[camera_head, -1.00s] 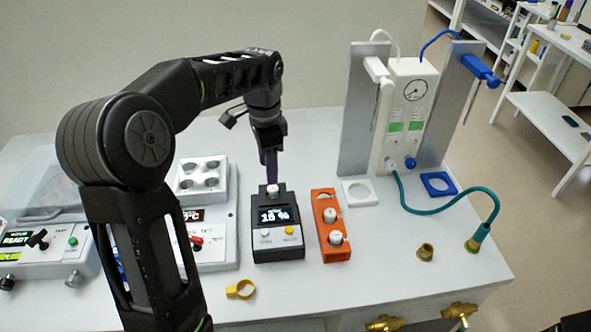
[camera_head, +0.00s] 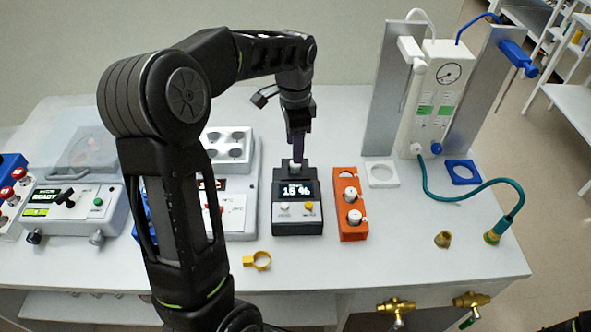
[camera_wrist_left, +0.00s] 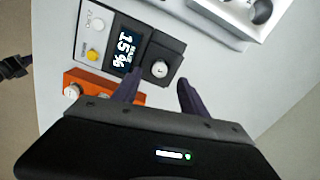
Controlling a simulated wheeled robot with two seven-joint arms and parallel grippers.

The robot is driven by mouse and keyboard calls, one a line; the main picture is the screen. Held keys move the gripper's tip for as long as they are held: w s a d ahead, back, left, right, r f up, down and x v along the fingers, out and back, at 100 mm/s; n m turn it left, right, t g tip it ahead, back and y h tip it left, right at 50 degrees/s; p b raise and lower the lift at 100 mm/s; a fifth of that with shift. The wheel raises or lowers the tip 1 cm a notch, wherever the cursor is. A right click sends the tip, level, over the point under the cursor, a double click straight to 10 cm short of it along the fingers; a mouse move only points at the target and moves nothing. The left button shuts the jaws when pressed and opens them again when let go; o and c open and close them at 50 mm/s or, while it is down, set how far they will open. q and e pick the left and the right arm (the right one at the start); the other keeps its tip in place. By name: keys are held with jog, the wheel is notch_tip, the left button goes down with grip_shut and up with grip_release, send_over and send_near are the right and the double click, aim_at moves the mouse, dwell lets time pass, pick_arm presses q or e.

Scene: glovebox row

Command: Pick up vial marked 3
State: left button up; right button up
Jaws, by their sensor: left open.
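A vial with a white cap sits upright in the top socket of the black meter (camera_head: 298,222), whose display reads about 15 %. The vial's cap (camera_head: 295,166) also shows in the left wrist view (camera_wrist_left: 160,69). No number on it can be read. My left gripper (camera_head: 297,152) points down just above this vial. In the left wrist view its open fingers (camera_wrist_left: 158,90) stand apart, with the cap beyond the gap between them. An orange rack (camera_head: 352,226) right of the meter holds white-capped vials (camera_head: 354,216), their marks unreadable. A black part at the wrist view's left edge may be my right gripper.
Left of the meter stands a block with round wells (camera_head: 227,150). A yellow ring (camera_head: 258,261) and a brass fitting (camera_head: 443,239) lie toward the bench front. A white gauge unit (camera_head: 432,100) with a teal hose (camera_head: 460,200) stands at the right. Bare bench lies around the brass fitting.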

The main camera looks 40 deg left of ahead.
aim_at(295, 171)
pick_arm(q)
jog(key=shift+f, duration=0.1)
jog(key=shift+f+p, duration=0.3)
jog(key=shift+p, duration=0.05)
notch_tip(295, 171, down, 4)
jog(key=shift+r+p, duration=0.15)
jog(key=shift+p, duration=0.4)
jog(key=shift+f, duration=0.35)
grip_shut()
